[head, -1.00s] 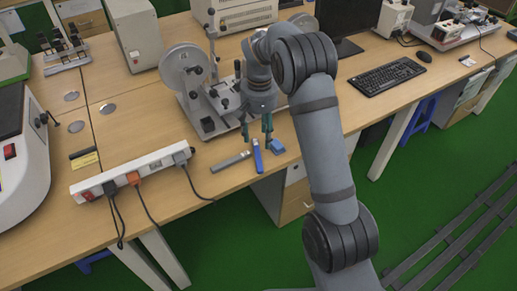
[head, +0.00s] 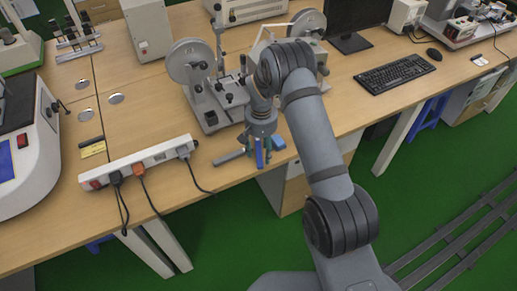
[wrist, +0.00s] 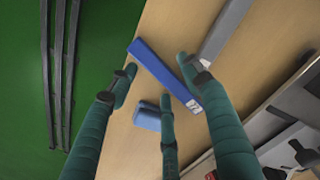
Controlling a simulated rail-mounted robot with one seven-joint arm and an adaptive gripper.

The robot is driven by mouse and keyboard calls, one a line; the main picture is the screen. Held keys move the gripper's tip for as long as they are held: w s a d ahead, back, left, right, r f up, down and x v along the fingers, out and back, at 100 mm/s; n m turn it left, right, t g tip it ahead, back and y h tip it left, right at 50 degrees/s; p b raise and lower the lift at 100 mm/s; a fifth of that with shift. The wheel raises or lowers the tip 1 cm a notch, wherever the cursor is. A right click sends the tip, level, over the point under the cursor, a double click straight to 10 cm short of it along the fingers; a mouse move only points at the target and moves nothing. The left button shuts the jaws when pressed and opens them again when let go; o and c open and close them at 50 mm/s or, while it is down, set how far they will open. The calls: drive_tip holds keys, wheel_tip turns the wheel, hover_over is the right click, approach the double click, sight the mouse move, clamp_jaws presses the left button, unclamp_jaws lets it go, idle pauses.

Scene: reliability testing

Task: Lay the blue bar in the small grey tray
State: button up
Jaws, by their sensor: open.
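The blue bar (head: 259,155) lies on the table near its front edge, partly hidden by my gripper (head: 261,163) in the head view. In the wrist view the blue bar (wrist: 160,70) runs diagonally between the green fingers of my gripper (wrist: 157,68). The fingers are open and spread to either side of it. I cannot tell whether any finger touches it. A slim grey piece (head: 229,157) lies to the left of the bar and also shows in the wrist view (wrist: 226,28). I cannot make out a clear tray shape in it.
A small blue block (head: 278,143) lies close to the right of my gripper and shows in the wrist view (wrist: 147,117). A white power strip (head: 140,162) with cables lies to the left. A grey reel machine (head: 212,98) stands behind. The table's front edge is close.

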drive_tip(key=shift+c, duration=1.3)
clamp_jaws()
